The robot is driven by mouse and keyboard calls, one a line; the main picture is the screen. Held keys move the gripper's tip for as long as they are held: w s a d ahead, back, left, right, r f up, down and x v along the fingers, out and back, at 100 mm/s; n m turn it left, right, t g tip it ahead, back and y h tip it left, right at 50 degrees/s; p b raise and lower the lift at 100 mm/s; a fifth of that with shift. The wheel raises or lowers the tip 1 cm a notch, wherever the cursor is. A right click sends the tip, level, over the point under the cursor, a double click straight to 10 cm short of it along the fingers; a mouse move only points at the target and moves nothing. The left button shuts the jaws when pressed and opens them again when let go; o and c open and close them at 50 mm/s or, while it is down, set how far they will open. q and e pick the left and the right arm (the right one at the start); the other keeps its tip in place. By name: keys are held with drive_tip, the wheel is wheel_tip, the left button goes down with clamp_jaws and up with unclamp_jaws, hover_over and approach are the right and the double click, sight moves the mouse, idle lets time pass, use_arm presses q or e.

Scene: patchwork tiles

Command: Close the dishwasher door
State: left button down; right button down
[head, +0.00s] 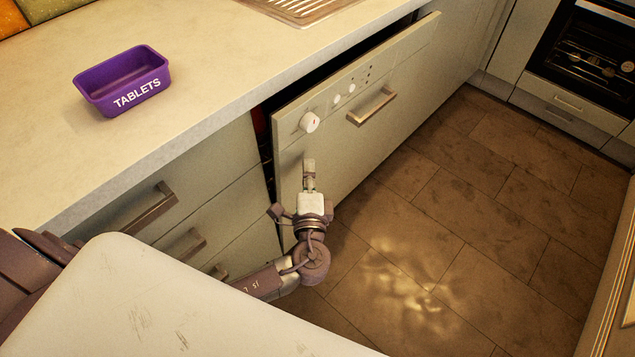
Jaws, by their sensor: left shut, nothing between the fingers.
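The dishwasher door (368,133) is a pale panel with a white knob (310,122), small buttons and a metal handle (372,105). It stands slightly ajar, its top edge tilted out from the counter with a dark gap behind it. My left gripper (309,165) is shut and empty. It is in front of the door's left part, below the knob, with its fingertips at or very near the door's face; I cannot tell if they touch. My right gripper is not in view.
A purple container marked TABLETS (124,82) stands on the counter (210,60). Drawers with metal handles (150,208) are left of the dishwasher. An oven (590,55) is at the far right. The tiled floor (450,220) in front is clear.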

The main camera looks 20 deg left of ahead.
use_arm(q)
drive_tip(key=shift+w+a, duration=0.2)
drive_tip(key=shift+a, duration=0.35)
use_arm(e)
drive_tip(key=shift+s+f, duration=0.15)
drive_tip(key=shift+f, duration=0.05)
